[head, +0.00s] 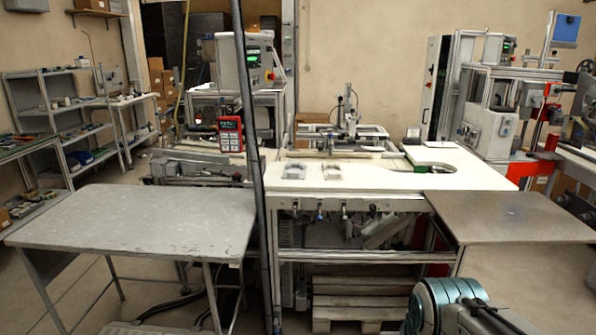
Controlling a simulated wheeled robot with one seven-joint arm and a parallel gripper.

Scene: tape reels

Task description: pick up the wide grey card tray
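Two small grey, shallow tray-like things lie side by side on the white worktop (400,178) in the middle of the head view. One is the left grey piece (295,171), the other the right grey piece (332,172). They are too small here to tell surely which is the wide grey card tray. Nothing touches them from above. A rounded grey and teal part, which seems to be of my arm, shows at the bottom right, well in front of the worktop and apart from both pieces. No gripper fingers show.
A bare grey table (140,222) stands at the left and a bare brown-grey side top (510,216) at the right. A dark upright post (255,170) stands left of the worktop. Machine frames (345,130) stand at its back. A pallet (350,305) lies underneath.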

